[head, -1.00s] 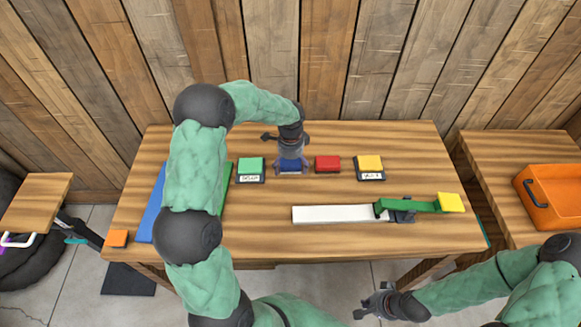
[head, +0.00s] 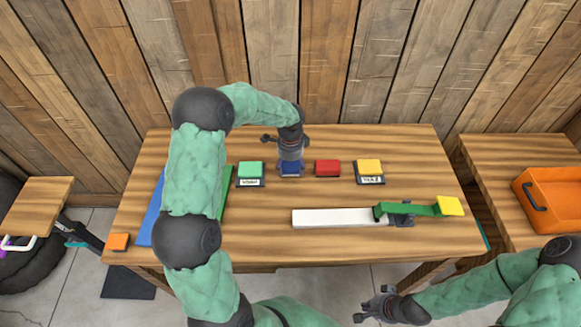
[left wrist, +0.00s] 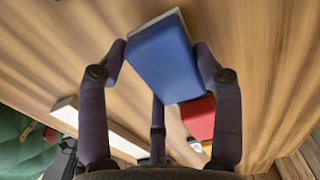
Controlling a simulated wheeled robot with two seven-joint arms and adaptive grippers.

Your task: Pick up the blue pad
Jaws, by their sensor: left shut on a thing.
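The blue pad (head: 291,170) is in the back row on the wooden table, between a green pad (head: 250,168) and a red pad (head: 327,168). My left gripper (head: 290,165) comes down over it from above and is shut on it. In the left wrist view, the blue pad (left wrist: 165,57) sits between the dark fingers of the left gripper (left wrist: 160,62). Whether it rests on the table or is just off it, I cannot tell. My right gripper (head: 372,304) is open and empty, in front of the table's near edge.
A yellow pad (head: 369,166) stands right of the red one. A white strip (head: 335,218) with a green bar (head: 408,210) and yellow square (head: 450,206) lies nearer. An orange block (head: 117,241) is at front left. An orange crate (head: 552,200) stands on the right table.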

